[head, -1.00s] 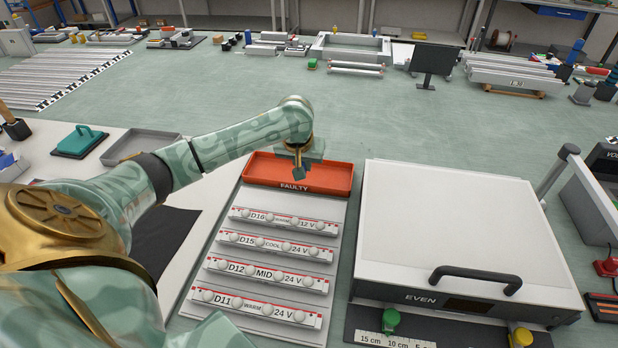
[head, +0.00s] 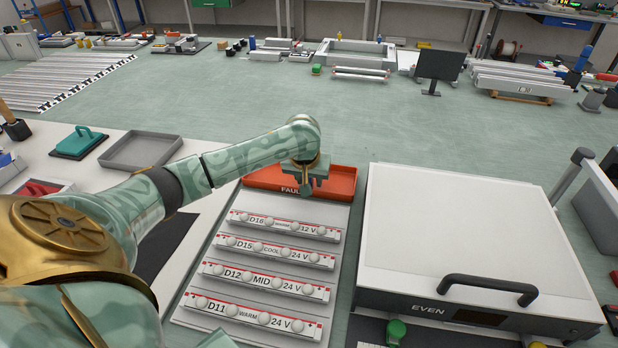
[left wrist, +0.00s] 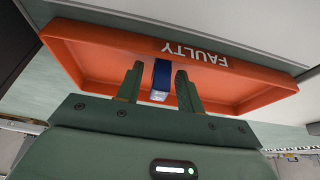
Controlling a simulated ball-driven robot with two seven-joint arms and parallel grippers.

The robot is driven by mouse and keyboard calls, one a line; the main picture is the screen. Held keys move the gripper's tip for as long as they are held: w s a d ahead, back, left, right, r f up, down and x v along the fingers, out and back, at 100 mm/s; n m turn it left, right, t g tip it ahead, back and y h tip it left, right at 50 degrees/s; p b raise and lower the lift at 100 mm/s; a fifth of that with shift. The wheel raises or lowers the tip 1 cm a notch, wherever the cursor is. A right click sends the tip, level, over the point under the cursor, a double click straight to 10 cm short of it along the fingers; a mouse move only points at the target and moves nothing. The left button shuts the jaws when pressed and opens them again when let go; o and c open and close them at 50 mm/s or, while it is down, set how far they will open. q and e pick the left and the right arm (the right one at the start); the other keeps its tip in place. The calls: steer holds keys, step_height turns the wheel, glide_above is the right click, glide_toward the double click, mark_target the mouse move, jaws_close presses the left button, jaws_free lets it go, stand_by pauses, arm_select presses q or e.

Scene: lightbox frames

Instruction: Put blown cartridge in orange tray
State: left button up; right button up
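The orange tray (head: 340,184), marked FAULTY, sits at the far end of the grey board. My left gripper (head: 306,188) is over its front part and hides some of the label. In the left wrist view the tray (left wrist: 90,58) spreads beyond the two fingers (left wrist: 160,82). A small blue cartridge (left wrist: 161,76) with a silvery end shows between them. A narrow gap shows on each side of it, so the fingers look open around it. The cartridge appears within the tray's outline; whether it touches the floor is unclear.
Several labelled lamp bars, such as the D16 bar (head: 283,225), lie in rows on the board (head: 215,272) before the tray. A large white box (head: 460,235) with a black handle stands to the right. A grey empty tray (head: 140,152) lies left, beyond my arm.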

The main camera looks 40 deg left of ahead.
arm_select(q)
steer(key=shift+r, duration=0.25)
steer(key=p+v, duration=0.7)
steer(key=v, duration=0.5)
steer(key=shift+f, duration=0.1)
